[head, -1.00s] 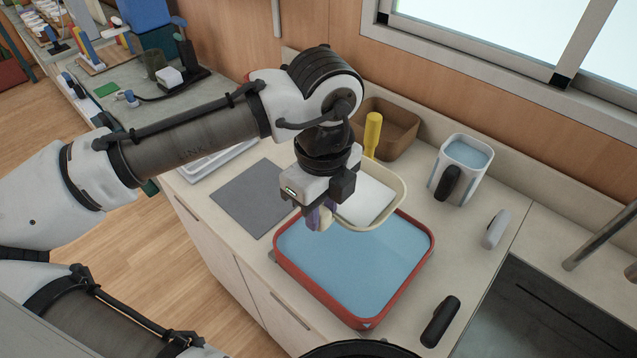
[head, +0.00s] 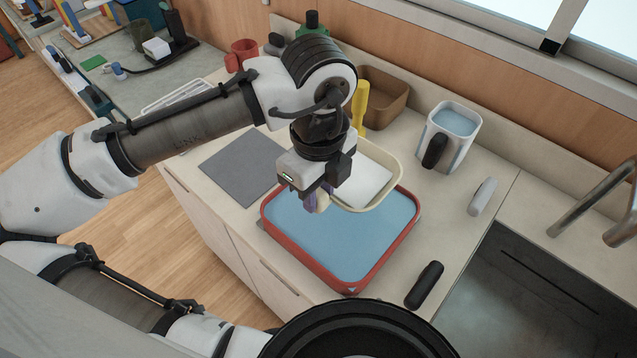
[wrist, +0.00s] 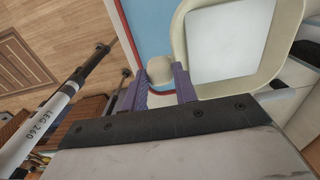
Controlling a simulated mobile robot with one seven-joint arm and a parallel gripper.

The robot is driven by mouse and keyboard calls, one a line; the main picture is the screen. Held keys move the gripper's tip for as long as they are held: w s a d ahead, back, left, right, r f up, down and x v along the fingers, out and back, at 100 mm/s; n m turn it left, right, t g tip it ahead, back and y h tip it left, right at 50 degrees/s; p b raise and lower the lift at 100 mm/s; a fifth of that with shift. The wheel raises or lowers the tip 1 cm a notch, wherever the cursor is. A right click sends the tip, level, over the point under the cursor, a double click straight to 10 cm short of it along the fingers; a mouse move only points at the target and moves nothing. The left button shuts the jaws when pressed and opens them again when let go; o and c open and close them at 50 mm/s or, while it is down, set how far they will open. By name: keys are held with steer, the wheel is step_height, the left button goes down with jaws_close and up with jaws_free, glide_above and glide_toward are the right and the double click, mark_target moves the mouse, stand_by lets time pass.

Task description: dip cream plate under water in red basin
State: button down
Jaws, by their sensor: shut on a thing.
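Blue water (head: 345,235) fills the basin. My gripper (head: 318,203) is shut on a cream knob at the plate's near left side. In the wrist view the purple fingers (wrist: 158,88) pinch the knob, with the plate (wrist: 279,45) to their right. The plate overlaps the basin's far rim in the picture; its height above the water is hard to tell. My gripper hides its left part.
A brown bin (head: 386,97) and a yellow upright handle (head: 361,103) stand behind the plate. A water-filled white jug (head: 462,125) is at the right. A grey mat (head: 240,167) lies left of the basin. A black handle-like object (head: 425,285) lies right of it, near the sink.

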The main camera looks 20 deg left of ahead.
steer(key=b, duration=0.7)
glide_above(319, 242)
steer(key=shift+f, duration=5.15)
steer(key=shift+f, duration=0.5)
steer(key=c, duration=1)
jaws_free()
step_height(319, 242, up, 14)
steer(key=shift+f, duration=0.1)
